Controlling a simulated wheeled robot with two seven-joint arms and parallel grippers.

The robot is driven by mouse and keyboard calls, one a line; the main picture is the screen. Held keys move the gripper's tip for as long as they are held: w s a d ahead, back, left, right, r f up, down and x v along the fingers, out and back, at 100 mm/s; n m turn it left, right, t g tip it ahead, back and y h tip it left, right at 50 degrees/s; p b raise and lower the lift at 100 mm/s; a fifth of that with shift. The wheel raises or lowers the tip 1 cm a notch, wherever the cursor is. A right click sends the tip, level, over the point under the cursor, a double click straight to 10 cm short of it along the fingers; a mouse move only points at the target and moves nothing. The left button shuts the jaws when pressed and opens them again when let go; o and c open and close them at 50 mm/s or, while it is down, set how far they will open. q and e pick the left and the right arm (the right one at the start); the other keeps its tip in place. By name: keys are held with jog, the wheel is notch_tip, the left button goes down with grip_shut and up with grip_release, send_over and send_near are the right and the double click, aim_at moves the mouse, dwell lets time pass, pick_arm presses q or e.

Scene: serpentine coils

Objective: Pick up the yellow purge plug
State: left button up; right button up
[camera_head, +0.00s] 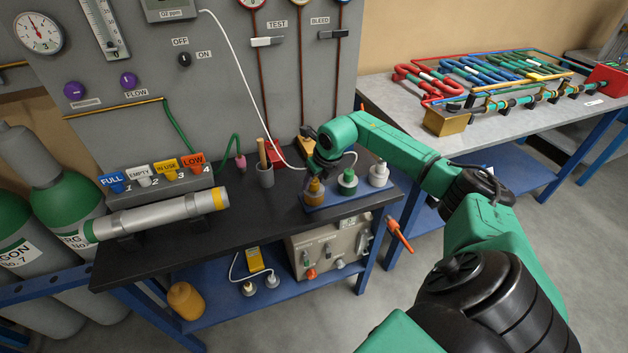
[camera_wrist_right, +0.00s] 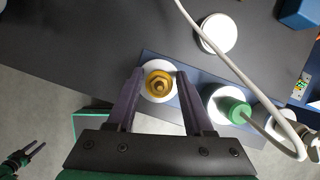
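The yellow purge plug (camera_head: 314,193) stands on the blue tray (camera_head: 345,201) at the right end of the black bench, partly hidden by my right gripper (camera_head: 318,175) above it. In the right wrist view the plug (camera_wrist_right: 159,86) shows from above, amber with a pale round base. The right gripper's two fingers (camera_wrist_right: 160,76) are apart, one on each side of the plug, with gaps visible. What looks like my left gripper (camera_wrist_right: 37,149) shows small at the lower left of the wrist view, its fingers apart. It is outside the head view.
A green-topped plug (camera_head: 347,182) and a white one (camera_head: 378,174) stand on the same tray. A pale hose (camera_wrist_right: 235,65) hangs close to the right gripper. A grey cup (camera_head: 265,176) stands left of the tray. A silver cylinder (camera_head: 160,214) lies further left.

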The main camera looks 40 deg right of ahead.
grip_shut()
jog(key=shift+r, duration=0.1)
